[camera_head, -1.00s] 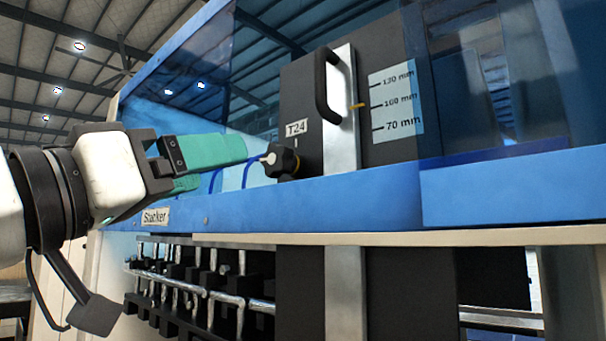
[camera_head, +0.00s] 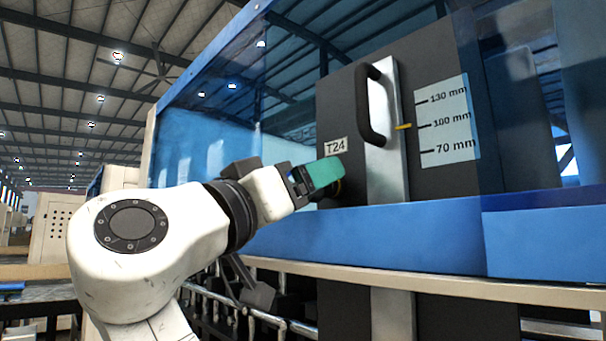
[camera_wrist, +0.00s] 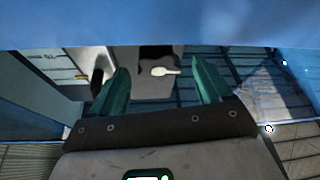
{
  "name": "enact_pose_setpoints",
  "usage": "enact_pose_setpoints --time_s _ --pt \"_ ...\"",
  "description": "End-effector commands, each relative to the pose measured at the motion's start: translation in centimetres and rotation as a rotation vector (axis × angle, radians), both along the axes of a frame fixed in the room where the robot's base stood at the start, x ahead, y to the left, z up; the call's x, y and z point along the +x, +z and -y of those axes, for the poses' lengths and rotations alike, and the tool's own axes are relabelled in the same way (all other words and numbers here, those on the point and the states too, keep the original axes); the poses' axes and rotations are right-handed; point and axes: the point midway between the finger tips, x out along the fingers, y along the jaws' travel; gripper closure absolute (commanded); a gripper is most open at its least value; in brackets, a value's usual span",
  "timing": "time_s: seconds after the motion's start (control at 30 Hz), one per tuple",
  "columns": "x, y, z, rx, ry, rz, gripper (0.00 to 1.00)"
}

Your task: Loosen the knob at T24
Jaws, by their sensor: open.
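The T24 label (camera_head: 335,146) is on a dark panel (camera_head: 345,105) behind the blue frame. The black knob below the label is mostly hidden behind my gripper (camera_head: 328,172) in the head view; only a dark edge (camera_head: 337,189) shows. My gripper's teal fingers reach the panel's lower left, just under the label. In the wrist view my gripper (camera_wrist: 158,68) has its two fingers wide apart. A small pale, spoon-shaped piece (camera_wrist: 165,71) shows between them; I cannot tell whether it belongs to the knob. Contact with the knob cannot be seen.
A black handle (camera_head: 373,105) on a metal strip and a millimetre scale (camera_head: 447,120) stand right of the knob. The blue rail (camera_head: 400,235) runs below. Tinted clear covers (camera_head: 210,115) flank the panel. Metal rods and black blocks lie under the rail.

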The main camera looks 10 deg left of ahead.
Motion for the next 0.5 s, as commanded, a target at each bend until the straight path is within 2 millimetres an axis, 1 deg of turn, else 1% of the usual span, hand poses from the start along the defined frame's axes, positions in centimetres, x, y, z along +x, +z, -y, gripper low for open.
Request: enact_pose_setpoints --time_s 0.27,0.5 --pt "0.13 0.01 0.09 0.0 0.0 0.0 0.22" --pt "0.11 0.01 0.08 0.001 0.0 0.0 0.44"
